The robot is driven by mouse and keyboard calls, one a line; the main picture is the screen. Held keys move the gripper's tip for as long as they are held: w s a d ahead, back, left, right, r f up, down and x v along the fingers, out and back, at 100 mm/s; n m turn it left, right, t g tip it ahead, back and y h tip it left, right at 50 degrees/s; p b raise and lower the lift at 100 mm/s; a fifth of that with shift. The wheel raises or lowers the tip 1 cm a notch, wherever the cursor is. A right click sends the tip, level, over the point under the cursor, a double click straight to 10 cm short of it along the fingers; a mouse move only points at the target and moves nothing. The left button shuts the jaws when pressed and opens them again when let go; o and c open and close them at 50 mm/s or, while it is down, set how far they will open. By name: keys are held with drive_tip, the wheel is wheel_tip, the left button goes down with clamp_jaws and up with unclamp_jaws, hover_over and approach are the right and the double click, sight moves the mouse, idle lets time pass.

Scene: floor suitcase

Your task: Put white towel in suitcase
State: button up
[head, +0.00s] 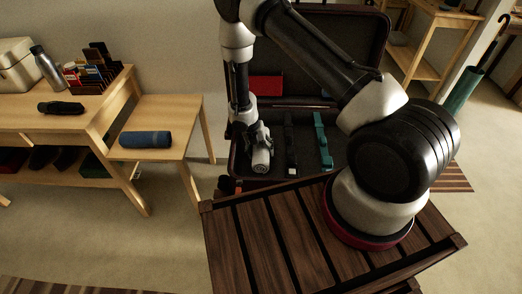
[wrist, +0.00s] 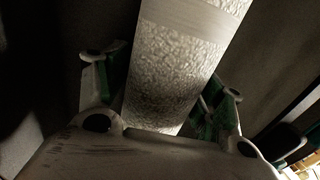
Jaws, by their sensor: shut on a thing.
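The white towel (head: 261,160) is a rolled, pale bundle in the head view. It fills the middle of the wrist view (wrist: 185,60) with its textured surface. My gripper (head: 256,138) points down and is shut on the towel, with a finger on each side of it in the wrist view (wrist: 160,92). The dark suitcase (head: 376,35) stands open behind my base, its lid raised. The towel is over or inside the left part of the suitcase's lower half. I cannot tell whether it touches the bottom. My arm hides part of the suitcase.
A black strap-like item (head: 290,148) and a teal one (head: 322,142) lie in the suitcase, right of the towel. A red flat item (head: 265,87) is at the lid. A blue roll (head: 146,139) lies on a low wooden table (head: 170,108) at left.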

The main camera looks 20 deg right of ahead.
drive_tip(key=o, duration=1.1)
drive_tip(key=shift+f, duration=0.1)
